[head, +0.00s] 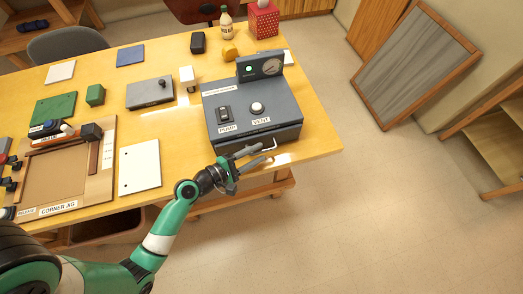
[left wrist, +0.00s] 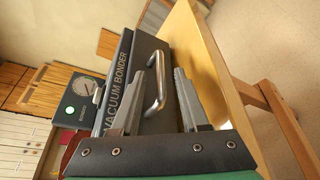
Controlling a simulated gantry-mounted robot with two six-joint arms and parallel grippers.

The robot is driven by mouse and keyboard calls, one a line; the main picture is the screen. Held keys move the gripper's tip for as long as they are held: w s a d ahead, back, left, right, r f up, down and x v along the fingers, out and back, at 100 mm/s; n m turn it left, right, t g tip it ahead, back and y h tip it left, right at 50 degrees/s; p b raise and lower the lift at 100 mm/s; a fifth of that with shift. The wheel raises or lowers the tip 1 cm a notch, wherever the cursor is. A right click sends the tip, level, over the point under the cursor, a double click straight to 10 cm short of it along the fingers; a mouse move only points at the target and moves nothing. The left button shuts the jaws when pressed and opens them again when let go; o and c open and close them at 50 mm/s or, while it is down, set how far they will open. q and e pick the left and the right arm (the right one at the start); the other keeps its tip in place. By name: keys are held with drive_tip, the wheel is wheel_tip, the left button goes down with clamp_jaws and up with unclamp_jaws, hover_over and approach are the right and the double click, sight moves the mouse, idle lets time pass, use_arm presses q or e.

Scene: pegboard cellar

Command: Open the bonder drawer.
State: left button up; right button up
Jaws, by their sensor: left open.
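The vacuum bonder (head: 285,132) is a dark grey box on the right end of the table, with switches on top and a gauge panel at its back. In the left wrist view its labelled front (left wrist: 125,75) carries a curved metal drawer handle (left wrist: 157,82). The drawer front looks flush with the box. My left gripper (head: 250,158) is at the front of the bonder, near the handle. In the left wrist view the open fingers (left wrist: 158,72) lie on either side of the handle; contact cannot be told. My right gripper is not in view.
A white panel (head: 139,167) and a corner jig (head: 60,206) lie left of the bonder. The floor (head: 380,200) right of the table is clear.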

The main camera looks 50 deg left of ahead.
use_arm(q)
drive_tip(key=shift+x, duration=1.2)
clamp_jaws()
idle(0.5)
